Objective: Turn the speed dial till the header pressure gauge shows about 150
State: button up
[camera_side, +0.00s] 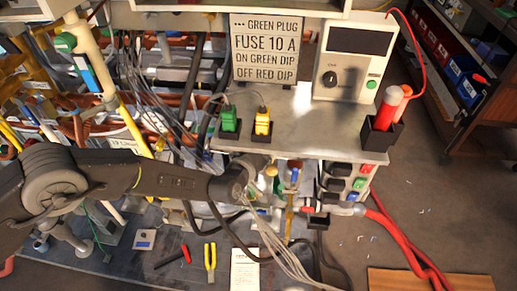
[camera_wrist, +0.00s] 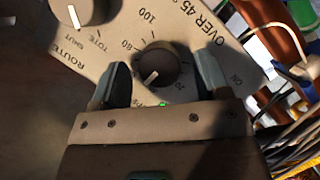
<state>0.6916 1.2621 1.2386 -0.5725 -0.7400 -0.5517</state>
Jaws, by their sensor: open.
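My gripper (camera_wrist: 163,66) is open, with one finger on each side of this dial. I cannot tell whether the fingers touch it. In the side view my arm reaches in from the left, but the fingertips cannot be made out. I cannot identify the header pressure gauge in either view.
A second knob (camera_wrist: 82,10), marked ROUTE, is at the wrist view's upper left. In the side view, a shelf (camera_side: 290,135) carries green (camera_side: 229,119) and yellow (camera_side: 263,122) plugs and a box with a knob (camera_side: 329,79). Cables and red hoses (camera_side: 400,240) crowd below.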

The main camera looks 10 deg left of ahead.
jog(key=c, duration=0.9)
jog(key=shift+d+r+m+g+y, duration=0.1)
jog(key=shift+d+m+g+y, duration=0.1)
jog(key=shift+m+y, duration=1.1)
jog(key=shift+d+r+m+g+y, duration=0.15)
jog(key=shift+m+y, duration=0.65)
jog(key=shift+m, duration=1)
jog(key=shift+a, duration=0.1)
